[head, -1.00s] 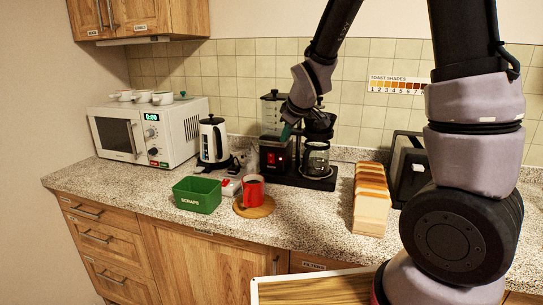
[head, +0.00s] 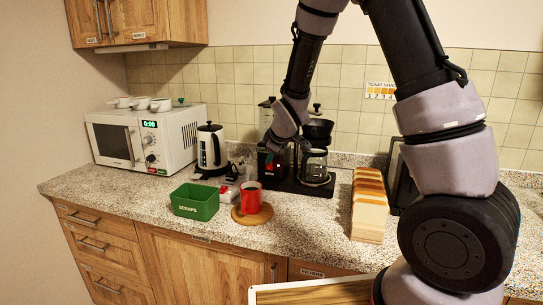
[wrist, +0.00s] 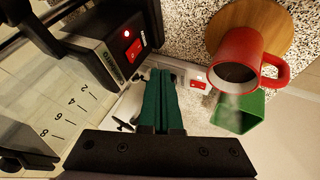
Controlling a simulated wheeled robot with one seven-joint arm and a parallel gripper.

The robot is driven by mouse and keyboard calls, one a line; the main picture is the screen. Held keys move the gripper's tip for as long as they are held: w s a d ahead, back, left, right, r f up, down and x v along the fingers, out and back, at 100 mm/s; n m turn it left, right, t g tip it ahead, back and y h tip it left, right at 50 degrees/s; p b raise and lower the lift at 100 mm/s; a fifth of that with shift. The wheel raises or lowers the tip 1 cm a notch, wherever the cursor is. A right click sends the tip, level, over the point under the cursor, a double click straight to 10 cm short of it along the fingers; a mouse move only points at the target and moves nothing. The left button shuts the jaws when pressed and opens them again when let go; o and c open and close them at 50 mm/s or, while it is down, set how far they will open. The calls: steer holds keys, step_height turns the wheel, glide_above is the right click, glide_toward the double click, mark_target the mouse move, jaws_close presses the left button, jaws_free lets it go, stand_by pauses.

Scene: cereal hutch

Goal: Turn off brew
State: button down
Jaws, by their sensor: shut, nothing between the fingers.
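The black coffee maker (head: 297,178) stands at the back of the counter with its glass carafe (head: 314,167). In the wrist view its front panel (wrist: 105,40) has a red rocker switch (wrist: 134,50) and a glowing red light (wrist: 127,33) beside it. I cannot read the switch's label.
A red mug (head: 251,195) stands on a round wooden board (head: 263,215), close in the wrist view. A green SCRAPS bin (head: 195,202) and a white strip with a red switch (wrist: 197,84) are near. A kettle (head: 211,150) stands left, bread slices (head: 369,210) right.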

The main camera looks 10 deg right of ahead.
steer(key=w+f, duration=0.4)
steer(key=w, duration=0.3)
steer(key=shift+w+d+f, duration=0.15)
steer(key=shift+w+d, duration=0.05)
steer(key=shift+d, duration=0.05)
steer(key=shift+w+d, duration=0.15)
steer(key=shift+w, duration=0.15)
steer(key=shift+r, duration=0.9)
